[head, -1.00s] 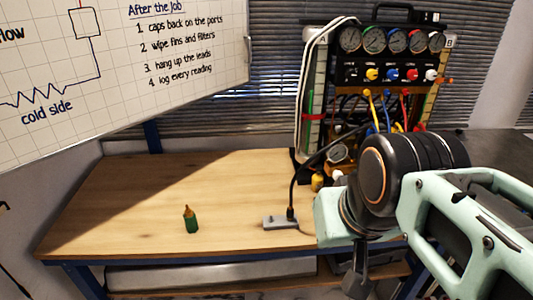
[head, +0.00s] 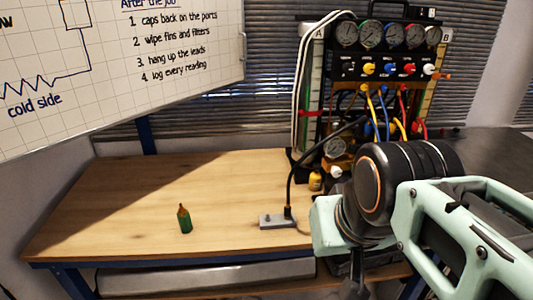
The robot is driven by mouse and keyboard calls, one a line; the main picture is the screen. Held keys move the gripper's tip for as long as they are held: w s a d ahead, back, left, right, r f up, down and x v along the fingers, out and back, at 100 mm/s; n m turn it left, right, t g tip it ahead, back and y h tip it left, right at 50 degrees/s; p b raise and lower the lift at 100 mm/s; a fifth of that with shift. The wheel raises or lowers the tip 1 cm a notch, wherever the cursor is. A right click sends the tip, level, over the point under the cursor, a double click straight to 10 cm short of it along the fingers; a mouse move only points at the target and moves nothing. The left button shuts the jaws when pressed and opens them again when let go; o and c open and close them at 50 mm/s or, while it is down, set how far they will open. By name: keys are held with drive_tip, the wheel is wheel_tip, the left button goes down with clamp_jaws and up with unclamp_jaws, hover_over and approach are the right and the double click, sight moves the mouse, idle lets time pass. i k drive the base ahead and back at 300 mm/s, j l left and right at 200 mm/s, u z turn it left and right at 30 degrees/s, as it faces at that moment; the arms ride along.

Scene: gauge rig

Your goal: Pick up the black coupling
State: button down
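A black hose runs down from the gauge rig to a grey block (head: 278,221) on the wooden bench. The black end piece (head: 288,211) of this hose stands upright at the block. It looks like the black coupling, but it is too small to be sure. My gripper (head: 352,288) is a dark shape at the bottom edge, below my pale green arm, in front of the bench and to the right of the block. It is apart from the black end piece. Its fingertips are cut off or too dark to make out.
A small green bottle with a brown top (head: 184,219) stands on the bench left of the block. The gauge rig (head: 388,68) with coloured hoses stands at the back right. A yellow fitting (head: 315,181) is by its base. The bench's left part (head: 110,215) is clear.

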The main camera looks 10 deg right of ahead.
sight(288, 208)
drive_tip(key=z, duration=1.25)
drive_tip(key=u, duration=1.25)
drive_tip(key=i+l+u, duration=0.15)
drive_tip(key=i+u, duration=0.3)
drive_tip(key=i, duration=0.15)
drive_tip(key=i+j+u, duration=0.1)
drive_tip(key=j+u, duration=0.2)
drive_tip(key=l+z, duration=0.2)
drive_tip(key=l, duration=0.15)
